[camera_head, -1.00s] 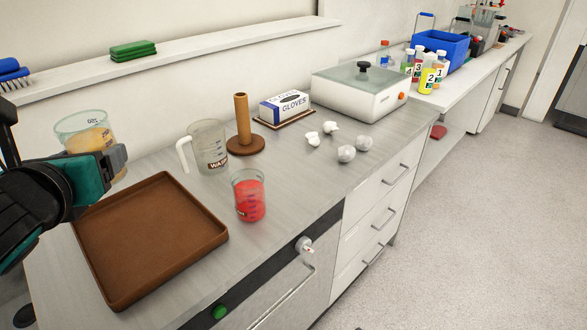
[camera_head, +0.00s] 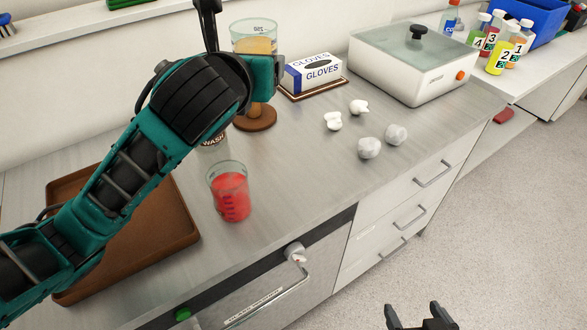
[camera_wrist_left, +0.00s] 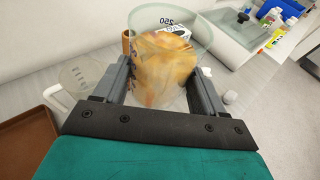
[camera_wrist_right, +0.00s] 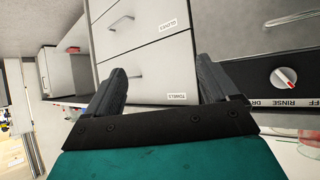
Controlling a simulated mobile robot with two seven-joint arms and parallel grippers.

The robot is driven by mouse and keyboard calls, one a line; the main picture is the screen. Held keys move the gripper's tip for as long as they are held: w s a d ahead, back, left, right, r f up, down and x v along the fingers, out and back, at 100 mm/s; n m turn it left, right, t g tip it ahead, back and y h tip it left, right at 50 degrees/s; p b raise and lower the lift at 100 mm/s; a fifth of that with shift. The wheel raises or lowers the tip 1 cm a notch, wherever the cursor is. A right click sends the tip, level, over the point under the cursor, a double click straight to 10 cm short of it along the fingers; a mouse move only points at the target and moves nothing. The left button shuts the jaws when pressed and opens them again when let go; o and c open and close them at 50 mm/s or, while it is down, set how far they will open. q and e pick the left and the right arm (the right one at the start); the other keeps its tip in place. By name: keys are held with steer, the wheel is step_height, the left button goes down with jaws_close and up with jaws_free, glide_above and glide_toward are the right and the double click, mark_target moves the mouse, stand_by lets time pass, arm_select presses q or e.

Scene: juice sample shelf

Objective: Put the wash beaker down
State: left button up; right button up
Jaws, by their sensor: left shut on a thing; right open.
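My left gripper (camera_head: 250,72) is shut on a glass beaker (camera_head: 254,38) with cloudy orange-yellow contents. In the left wrist view the beaker (camera_wrist_left: 165,70) sits upright between the two fingers. In the head view it overlaps the wooden peg stand (camera_head: 254,119); its height above the counter is unclear. A clear jug (camera_head: 213,144) labelled WASH stands behind my left arm, mostly hidden. The jug also shows in the left wrist view (camera_wrist_left: 84,75), with its white handle. My right gripper (camera_head: 420,319) is open and empty, low in front of the drawers.
A beaker of red liquid (camera_head: 230,193) stands near the counter's front. A brown tray (camera_head: 62,188) lies at left under my arm. White crumpled pieces (camera_head: 369,148) lie right of a glove box (camera_head: 313,71). A lidded white device (camera_head: 413,65) stands farther right.

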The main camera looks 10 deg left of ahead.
steer(key=shift+o, duration=1)
steer(key=shift+w+d, duration=0.15)
arm_select(q)
steer(key=d+n+y, duration=0.2)
steer(key=d, duration=0.3)
steer(key=f, duration=1.5)
steer(key=shift+s+f+b, duration=0.15)
steer(key=shift+s+b, duration=0.1)
steer(key=shift+b, duration=0.05)
step_height(320, 180, down, 4)
steer(key=shift+r+b, duration=0.1)
steer(key=shift+b, duration=0.5)
steer(key=shift+f, duration=0.4)
arm_select(e)
steer(key=shift+f, duration=0.85)
arm_select(q)
steer(key=o, duration=1.1)
steer(key=shift+f, duration=0.1)
